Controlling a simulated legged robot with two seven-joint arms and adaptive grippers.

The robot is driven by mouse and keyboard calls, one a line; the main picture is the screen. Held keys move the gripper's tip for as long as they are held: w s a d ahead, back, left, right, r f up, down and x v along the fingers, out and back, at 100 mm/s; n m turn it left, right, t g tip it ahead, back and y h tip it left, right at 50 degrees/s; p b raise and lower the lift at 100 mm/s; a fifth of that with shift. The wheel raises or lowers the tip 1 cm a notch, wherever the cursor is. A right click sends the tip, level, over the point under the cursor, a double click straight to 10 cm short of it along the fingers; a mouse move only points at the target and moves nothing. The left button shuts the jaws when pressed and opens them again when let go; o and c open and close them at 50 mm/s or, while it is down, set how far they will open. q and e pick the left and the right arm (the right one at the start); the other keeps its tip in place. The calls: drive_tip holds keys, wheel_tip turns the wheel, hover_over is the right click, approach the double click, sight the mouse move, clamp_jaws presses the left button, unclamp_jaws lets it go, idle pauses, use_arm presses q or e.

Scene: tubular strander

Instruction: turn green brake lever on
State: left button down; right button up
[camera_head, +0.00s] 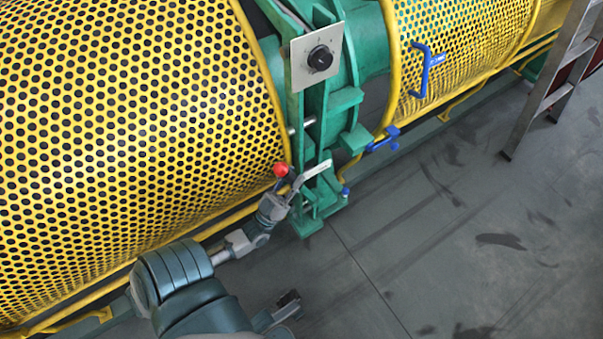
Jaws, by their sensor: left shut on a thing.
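The brake lever, with a red ball knob (281,169), stands at the foot of the green brake frame (317,120). My left gripper (278,202) reaches in from the lower left and is shut on the lever just below the red knob. The gripper hides the lower part of the lever. A pale grey handle-like piece (312,173) slants up to the right beside the knob, against the green frame. I cannot tell if it joins the lever.
Yellow perforated guards (130,110) flank the green frame, with a blue handle (429,68) on the right one. A plate with a black dial (320,58) sits above the lever. A ladder (560,75) leans at right. The grey floor (430,240) is clear.

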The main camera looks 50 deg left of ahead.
use_arm(q)
drive_tip(key=shift+s+f, duration=0.15)
drive_tip(key=shift+f, duration=0.2)
drive_tip(key=c, duration=1)
unclamp_jaws()
drive_tip(key=shift+s, duration=0.1)
drive_tip(key=shift+o, duration=1)
drive_tip(key=shift+s+r+y, duration=0.15)
drive_tip(key=shift+y, duration=0.15)
drive_tip(key=v, duration=1.2)
drive_tip(key=shift+a, duration=0.1)
